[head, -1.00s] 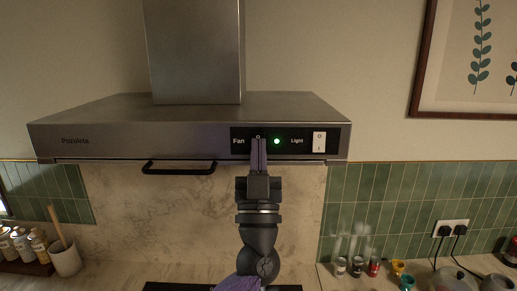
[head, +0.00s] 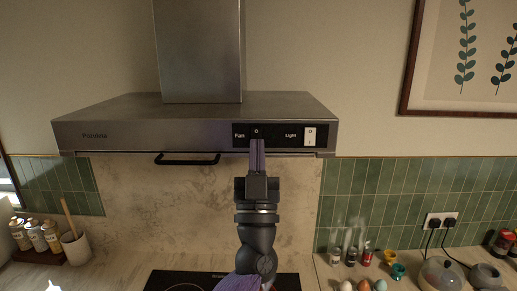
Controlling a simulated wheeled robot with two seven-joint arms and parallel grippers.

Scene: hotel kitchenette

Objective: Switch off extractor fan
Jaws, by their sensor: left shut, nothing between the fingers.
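The steel extractor hood (head: 200,105) hangs on the wall, with a black control panel (head: 274,136) at the right of its front edge. The fan switch (head: 256,131) is beside the "Fan" label; its top shows an "O" mark, and its lower part is hidden behind my fingers. My left gripper (head: 257,141) points up at it, shut and empty; I cannot tell whether its tips touch the switch. No green lamp glows on the panel. My right gripper is not in view.
The white light switch (head: 310,136) is right of the fan switch. A black rail (head: 187,161) hangs under the hood's front. Below are a black hob (head: 170,281), bottles (head: 37,237) and a utensil pot (head: 76,248) at left, and small jars and cups at right.

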